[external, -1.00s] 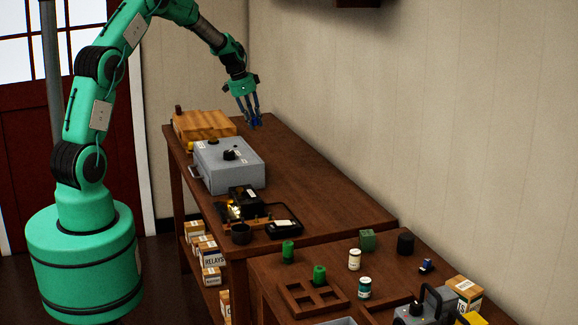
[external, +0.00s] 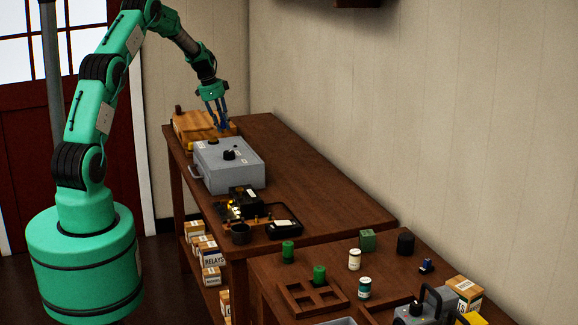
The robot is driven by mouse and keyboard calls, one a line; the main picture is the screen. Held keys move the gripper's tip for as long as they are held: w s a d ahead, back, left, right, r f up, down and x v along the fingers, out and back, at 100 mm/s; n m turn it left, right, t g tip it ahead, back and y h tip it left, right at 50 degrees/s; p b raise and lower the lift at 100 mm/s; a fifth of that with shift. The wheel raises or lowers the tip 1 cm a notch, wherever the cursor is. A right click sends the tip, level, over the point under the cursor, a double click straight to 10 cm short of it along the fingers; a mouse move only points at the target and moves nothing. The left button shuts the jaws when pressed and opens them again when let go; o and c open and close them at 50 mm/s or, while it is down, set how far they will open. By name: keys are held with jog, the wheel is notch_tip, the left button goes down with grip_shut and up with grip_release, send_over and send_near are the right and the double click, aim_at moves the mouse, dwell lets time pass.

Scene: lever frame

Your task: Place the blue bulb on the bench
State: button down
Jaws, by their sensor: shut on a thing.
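My gripper (external: 221,125) points down at the far end of the long bench (external: 310,178), beside the wooden box and behind the grey metal box. It is shut on a small blue thing (external: 223,129), which looks like the blue bulb. The bulb is tiny here and partly hidden by the fingers, so its exact shape is unclear. I cannot tell whether it touches anything below it.
The wooden box (external: 190,124) and grey metal box (external: 230,168) stand close to my gripper. Black parts and a dark tray (external: 284,229) lie nearer. The bench's right side is clear.

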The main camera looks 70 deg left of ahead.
jog(key=shift+f, duration=0.1)
jog(key=shift+f+b, duration=0.5)
jog(key=shift+f, duration=2.55)
jog(key=shift+f+b, duration=0.35)
jog(key=shift+f, duration=1.55)
jog(key=shift+f, duration=0.15)
jog(key=c, duration=1.8)
grip_release()
jog(key=shift+o, duration=0.2)
jog(key=p+v, duration=0.1)
jog(key=v, duration=1.1)
jog(key=shift+p, duration=0.35)
